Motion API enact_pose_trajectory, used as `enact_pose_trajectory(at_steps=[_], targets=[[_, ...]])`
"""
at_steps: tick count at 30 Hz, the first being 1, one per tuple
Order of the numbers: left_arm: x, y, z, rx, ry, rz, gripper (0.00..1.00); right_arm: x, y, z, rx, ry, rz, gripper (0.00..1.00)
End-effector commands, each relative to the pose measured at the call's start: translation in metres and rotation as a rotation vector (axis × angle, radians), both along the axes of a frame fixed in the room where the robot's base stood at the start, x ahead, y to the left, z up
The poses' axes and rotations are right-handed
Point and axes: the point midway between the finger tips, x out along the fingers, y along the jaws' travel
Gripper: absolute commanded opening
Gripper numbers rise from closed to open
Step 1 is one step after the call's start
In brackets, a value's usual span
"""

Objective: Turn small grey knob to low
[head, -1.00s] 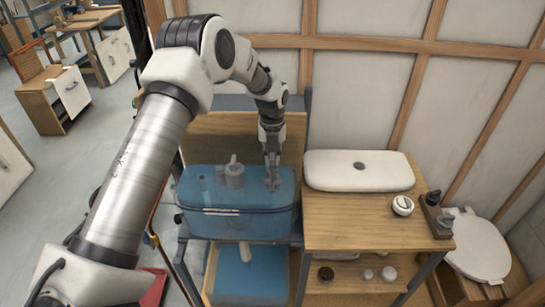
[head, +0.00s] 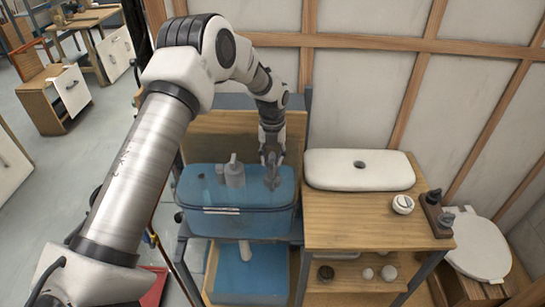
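A translucent blue tank (head: 250,226) stands on the bench at centre. A small grey knob (head: 272,182) shows at the right side of its top, and a larger grey fitting (head: 235,172) stands to its left. My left gripper (head: 271,162) points down just above the small knob. Its fingers look spread; I cannot tell whether they touch the knob. The knob's setting and any marking are too small to read. My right gripper is not in view.
A white tank lid (head: 345,172) lies on the wooden bench (head: 345,232) to the right. A white round knob (head: 403,204) and dark fittings (head: 437,212) are near its right edge. A panelled wall is behind.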

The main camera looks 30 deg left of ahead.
Motion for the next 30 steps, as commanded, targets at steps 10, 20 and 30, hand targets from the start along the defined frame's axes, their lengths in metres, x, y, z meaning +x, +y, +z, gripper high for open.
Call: enact_pose_trajectory(at_steps=[10, 20, 30], targets=[[0.002, 0.000, 0.011, 0.001, -0.008, 0.001, 0.39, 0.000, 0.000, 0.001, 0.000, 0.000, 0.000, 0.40], [0.002, 0.000, 0.088, 0.001, -0.008, 0.000, 0.39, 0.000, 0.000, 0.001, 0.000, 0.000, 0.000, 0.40], [0.001, 0.000, 0.121, 0.000, -0.002, 0.000, 0.39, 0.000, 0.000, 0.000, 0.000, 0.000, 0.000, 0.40]])
